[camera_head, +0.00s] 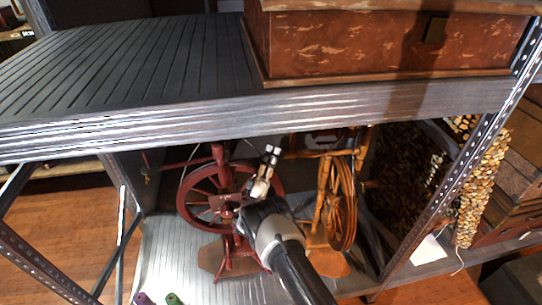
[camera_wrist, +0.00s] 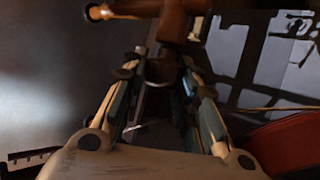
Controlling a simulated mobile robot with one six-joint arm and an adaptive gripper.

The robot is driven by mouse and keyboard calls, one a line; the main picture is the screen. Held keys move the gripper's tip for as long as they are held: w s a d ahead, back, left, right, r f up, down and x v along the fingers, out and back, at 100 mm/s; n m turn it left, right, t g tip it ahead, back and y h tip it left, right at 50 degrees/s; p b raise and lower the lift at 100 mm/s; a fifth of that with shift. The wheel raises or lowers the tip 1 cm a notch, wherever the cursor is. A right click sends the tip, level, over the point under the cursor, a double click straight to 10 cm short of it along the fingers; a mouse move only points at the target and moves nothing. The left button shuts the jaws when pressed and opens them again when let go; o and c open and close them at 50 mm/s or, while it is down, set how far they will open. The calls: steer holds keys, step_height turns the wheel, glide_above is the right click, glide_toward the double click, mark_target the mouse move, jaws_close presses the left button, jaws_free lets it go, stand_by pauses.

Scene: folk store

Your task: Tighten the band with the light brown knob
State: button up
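Two spinning wheels stand on the shelf's lower level: a dark red one (camera_head: 196,215) on the left and a light brown one (camera_head: 342,205) on the right. My gripper (camera_head: 272,151) points up between them, its tips near the left end of the light brown wheel's upper bar (camera_head: 308,154). In the wrist view, a brown upright piece (camera_wrist: 172,28) with a crossbar reaches down between the fingertips of my gripper (camera_wrist: 160,68). The fingers are apart, one on each side; contact is not clear. The crossbar has a pale left end (camera_wrist: 95,12). I cannot make out the band.
A metal shelf board (camera_head: 130,80) with a reddish chest (camera_head: 380,45) on it lies above my gripper. A slanted metal post (camera_head: 440,200) stands to the right. Two small spools (camera_head: 172,299) lie at the front of the lower shelf. A red part (camera_wrist: 290,145) is close at lower right in the wrist view.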

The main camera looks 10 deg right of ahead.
steer(key=c, duration=0.4)
steer(key=shift+r+n+y+p, duration=0.25)
steer(key=shift+n+y+p, duration=0.05)
steer(key=shift+p, duration=0.5)
steer(key=shift+c, duration=0.2)
steer(key=shift+f+n+g+y+p, duration=0.2)
steer(key=shift+n+g+y+p, duration=0.2)
steer(key=shift+p, duration=0.15)
steer(key=shift+f, duration=0.1)
steer(key=o, duration=1.1)
steer(key=v, duration=1.2)
